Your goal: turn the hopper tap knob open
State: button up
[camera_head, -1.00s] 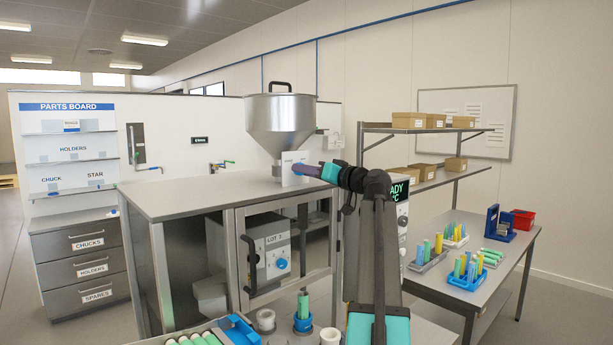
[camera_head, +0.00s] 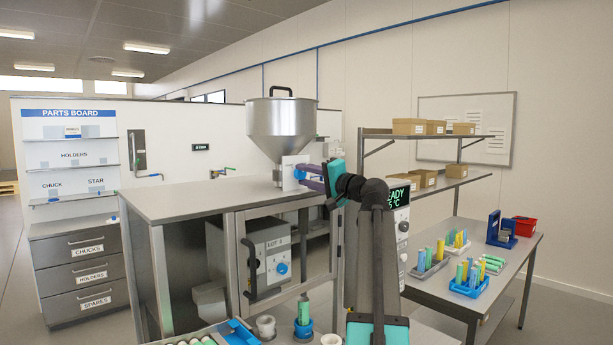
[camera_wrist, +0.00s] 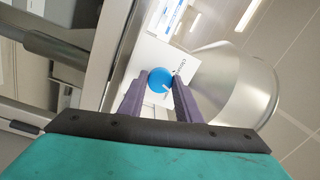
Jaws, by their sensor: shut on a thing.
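The steel hopper (camera_head: 281,118) stands on the bench top, with a white plate (camera_head: 289,163) at its lower outlet. The blue tap knob (camera_wrist: 160,79) is on this plate in the wrist view, with a short white mark on its face. It also shows as a small blue spot in the head view (camera_head: 299,174). My gripper (camera_wrist: 163,77) has its two purple fingers on either side of the knob and is shut on it. In the head view my gripper (camera_head: 302,174) reaches the plate from the right. Small dark print on the plate is too small to read surely.
The steel bench top (camera_head: 185,190) is clear left of the hopper. Below it is a cabinet with a door and black handle (camera_head: 249,268). A side table (camera_head: 425,286) with trays of coloured parts and a shelf of cardboard boxes (camera_head: 409,126) stand at the right.

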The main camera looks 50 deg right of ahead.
jog(key=m+p, duration=0.2)
jog(key=m, duration=0.3)
jog(key=shift+m+h, duration=0.3)
jog(key=shift+h, duration=0.1)
jog(key=o, duration=1.1)
jog(key=shift+c, duration=0.2)
